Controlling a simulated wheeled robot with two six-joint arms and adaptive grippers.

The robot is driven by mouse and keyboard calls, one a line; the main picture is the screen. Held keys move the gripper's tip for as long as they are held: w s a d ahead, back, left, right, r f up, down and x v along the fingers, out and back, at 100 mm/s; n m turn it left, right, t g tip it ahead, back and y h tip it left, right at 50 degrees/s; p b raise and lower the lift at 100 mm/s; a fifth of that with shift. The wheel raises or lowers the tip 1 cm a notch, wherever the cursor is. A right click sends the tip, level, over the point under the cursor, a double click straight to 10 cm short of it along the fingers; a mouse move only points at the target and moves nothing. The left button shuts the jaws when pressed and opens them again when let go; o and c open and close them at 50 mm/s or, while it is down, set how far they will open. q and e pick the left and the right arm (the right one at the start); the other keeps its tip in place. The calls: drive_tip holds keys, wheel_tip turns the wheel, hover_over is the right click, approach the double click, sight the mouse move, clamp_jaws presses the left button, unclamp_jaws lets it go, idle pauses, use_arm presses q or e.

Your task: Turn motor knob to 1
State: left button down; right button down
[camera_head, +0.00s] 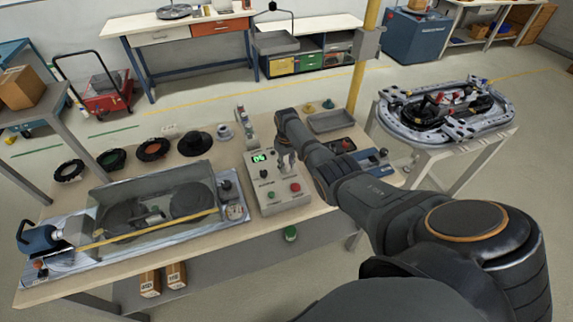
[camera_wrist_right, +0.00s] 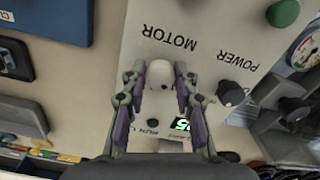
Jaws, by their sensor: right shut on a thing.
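The control box (camera_head: 272,207) stands on the workbench with a lit green display (camera_head: 259,158) and red and green buttons on its panel. In the right wrist view its panel (camera_wrist_right: 135,45) appears upside down, with the words MOTOR and POWER. The pale motor knob (camera_wrist_right: 159,74) sits beside the word MOTOR. My right gripper (camera_wrist_right: 160,82) is shut on this knob, with one finger on each side. In the head view my right gripper (camera_head: 286,161) reaches down over the box and hides the knob. The knob's exact setting cannot be read. My left gripper is not in view.
A black knob (camera_wrist_right: 230,92) is close beside my right gripper, by the word POWER. A machine with a clear cover (camera_head: 160,195) stands left of the box. Rings (camera_head: 153,149) lie behind it. A grey tray (camera_head: 331,121) and a ring track table (camera_head: 446,110) are to the right.

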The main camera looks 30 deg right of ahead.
sight(287, 165)
idle(0.4)
drive_tip(key=c, duration=1)
unclamp_jaws()
wheel_tip(287, 165, up, 12)
drive_tip(key=shift+r, duration=0.1)
